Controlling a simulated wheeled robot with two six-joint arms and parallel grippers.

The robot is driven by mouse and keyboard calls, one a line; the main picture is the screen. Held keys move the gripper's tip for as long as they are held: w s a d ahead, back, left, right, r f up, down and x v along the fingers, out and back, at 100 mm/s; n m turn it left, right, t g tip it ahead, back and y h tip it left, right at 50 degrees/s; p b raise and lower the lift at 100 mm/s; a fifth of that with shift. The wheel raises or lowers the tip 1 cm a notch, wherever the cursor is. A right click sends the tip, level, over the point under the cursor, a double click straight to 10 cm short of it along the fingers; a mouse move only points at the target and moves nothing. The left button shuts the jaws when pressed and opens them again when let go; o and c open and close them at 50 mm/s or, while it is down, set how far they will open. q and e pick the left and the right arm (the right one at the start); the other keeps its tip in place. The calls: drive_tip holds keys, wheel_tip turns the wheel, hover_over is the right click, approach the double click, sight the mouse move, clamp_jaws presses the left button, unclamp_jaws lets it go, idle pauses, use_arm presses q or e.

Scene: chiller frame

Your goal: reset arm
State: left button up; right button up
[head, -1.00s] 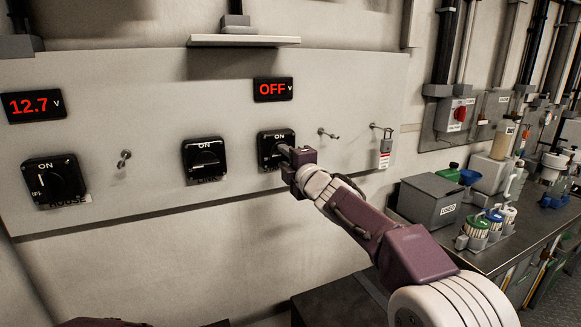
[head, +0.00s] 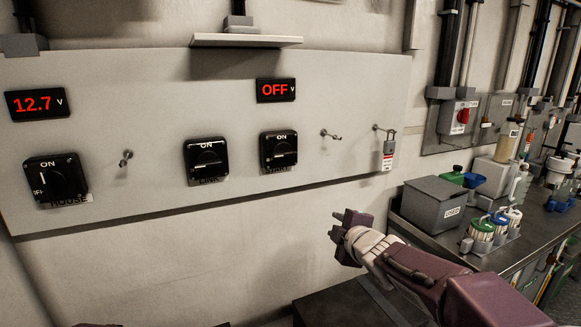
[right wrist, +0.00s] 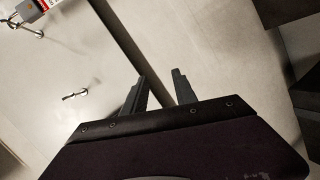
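My right gripper (head: 345,230) is below and to the right of the START switch (head: 279,151), clear of the panel (head: 250,75). In the right wrist view its two dark fingers (right wrist: 161,84) stand apart with nothing between them, against the bare wall. The START switch, LINK switch (head: 207,161) and HOUSE switch (head: 54,182) are black rotary switches on the panel. One display (head: 37,104) reads 12.7 V and another (head: 275,90) reads OFF. My left gripper is not in view.
A hook (head: 331,137) and a padlock with a tag (head: 388,154) hang on the panel's right side. At right a bench carries a grey lidded box (head: 437,201) and several bottles with coloured caps (head: 482,232). The wall below the panel is clear.

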drive_tip(key=s+d+f+m+g+h, duration=0.1)
drive_tip(key=s+d+f+m+g, duration=0.25)
drive_tip(key=s+f, duration=0.4)
drive_tip(key=s+d+f+m+g+h, duration=0.25)
drive_tip(key=s+f+m, duration=0.25)
drive_tip(key=f, duration=0.6)
drive_tip(key=s+f+m+g+y, duration=0.1)
drive_tip(key=s+f+m+g, duration=0.25)
drive_tip(key=s, duration=0.45)
drive_tip(key=s+f+m+g, duration=0.3)
drive_tip(key=s+f+m, duration=0.15)
drive_tip(key=s, duration=0.35)
wheel_tip(320, 180, up, 18)
drive_tip(key=p, duration=1.8)
drive_tip(key=shift+s+a+f, duration=0.15)
drive_tip(key=shift+a+f, duration=0.05)
drive_tip(key=shift+a, duration=0.1)
